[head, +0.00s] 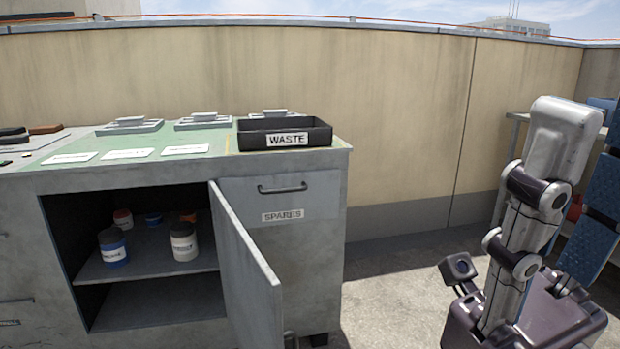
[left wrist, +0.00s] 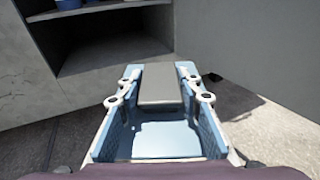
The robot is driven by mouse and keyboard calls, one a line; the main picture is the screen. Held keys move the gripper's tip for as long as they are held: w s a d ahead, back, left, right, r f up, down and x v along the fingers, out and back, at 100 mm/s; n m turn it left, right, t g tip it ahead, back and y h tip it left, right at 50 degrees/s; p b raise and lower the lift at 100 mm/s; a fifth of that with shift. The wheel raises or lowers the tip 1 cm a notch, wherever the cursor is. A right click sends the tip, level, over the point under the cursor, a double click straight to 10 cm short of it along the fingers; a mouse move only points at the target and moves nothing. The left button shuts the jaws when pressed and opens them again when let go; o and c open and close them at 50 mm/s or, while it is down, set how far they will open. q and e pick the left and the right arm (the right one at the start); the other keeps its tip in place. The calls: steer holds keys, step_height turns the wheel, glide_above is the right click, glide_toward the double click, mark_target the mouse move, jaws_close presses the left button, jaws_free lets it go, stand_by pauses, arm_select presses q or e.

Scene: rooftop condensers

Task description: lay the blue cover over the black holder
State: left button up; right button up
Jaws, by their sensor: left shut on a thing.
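My left gripper (left wrist: 160,78) shows only in the left wrist view. Its blue-lined fingers are shut on a grey slab (left wrist: 160,86), and I cannot tell what the slab is. I cannot pick out the blue cover or the black holder with certainty. A black open tray marked WASTE (head: 259,134) stands at the right end of the counter. My right arm stands at the right of the head view; its fingers are not visible.
The grey counter cabinet (head: 335,190) has an open door (head: 245,270) jutting forward. Several cans, including a white one (head: 184,243), stand on its shelf (head: 150,268). Grey lidded pieces (head: 130,125) and white labels (head: 128,154) are on the green mat.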

arm_select(q)
steer(key=s+d+r+m+g+h, duration=0.3)
steer(key=d+r+m+h, duration=0.2)
steer(key=r, duration=0.5)
steer(key=s+d+r+m+g+h, duration=0.3)
steer(key=d+r+h, duration=0.3)
steer(key=d+r, duration=0.3)
steer(key=shift+s+r+m+g, duration=0.4)
steer(key=shift+s+r+m, duration=0.4)
steer(key=shift+m, duration=0.1)
steer(key=shift+f, duration=0.1)
